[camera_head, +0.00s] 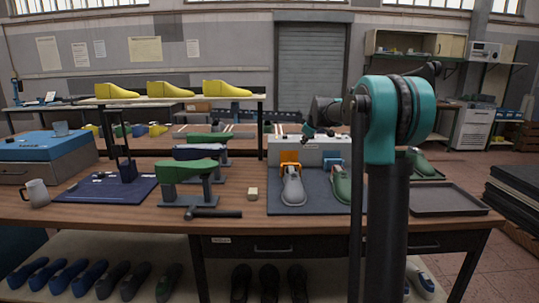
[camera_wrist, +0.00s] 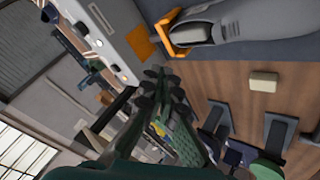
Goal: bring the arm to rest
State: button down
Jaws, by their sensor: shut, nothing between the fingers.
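My gripper (camera_wrist: 158,80) points up from the bottom of the wrist view, its dark fingers together with nothing held between them. In the head view my arm rises at the right of centre, bent at a teal joint, with the dark wrist end reaching left above the bench. The fingertips are too small there to make out clearly. The grey shoe last (camera_head: 293,188) sits in an orange clamp (camera_head: 290,160) on a dark mat; it also shows in the wrist view (camera_wrist: 235,24). My gripper is apart from it.
The wooden bench (camera_head: 230,228) holds a green last on a stand (camera_head: 190,170), a hammer (camera_head: 213,212), a mug (camera_head: 36,192) and a small beige block (camera_head: 252,194). A dark tray (camera_head: 448,200) lies at the right. Yellow lasts (camera_head: 171,90) line a raised shelf behind.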

jog(key=s+d+f+m+g, duration=0.1)
jog(key=s+f+m, duration=0.2)
jog(key=s+f, duration=0.6)
jog(key=s+d+f+m+g+h, duration=0.1)
jog(key=s+f+m, duration=0.3)
jog(key=s, duration=2.1)
jog(key=s+d+f+m+g, duration=0.1)
jog(key=s+f+m+g, duration=0.1)
jog(key=s+f, duration=1.2)
jog(key=s+m, duration=0.1)
jog(key=s, duration=0.2)
jog(key=shift+s+d+f+m+h, duration=0.3)
jog(key=shift+s+d+f, duration=0.05)
jog(key=shift+s+f, duration=0.05)
